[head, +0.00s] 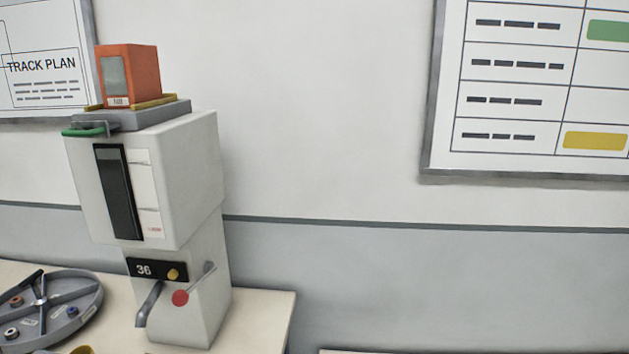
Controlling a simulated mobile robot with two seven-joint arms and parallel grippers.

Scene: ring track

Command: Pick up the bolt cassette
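An orange box (131,76) with a grey window and a small label on its front, which looks like the bolt cassette, stands upright on top of a tall white machine (190,165). Under it is a grey platform (150,114) with a yellow edge. A green-handled lever (84,131) sits at the platform's front left. I cannot see inside the box. Neither of my grippers is in view.
The machine stands on a pale table (262,310) against the wall. It has a spout (149,304), a red knob (180,298) and a "36" panel (157,270). A round grey divided tray (90,297) with small parts is at left. Wall boards hang behind.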

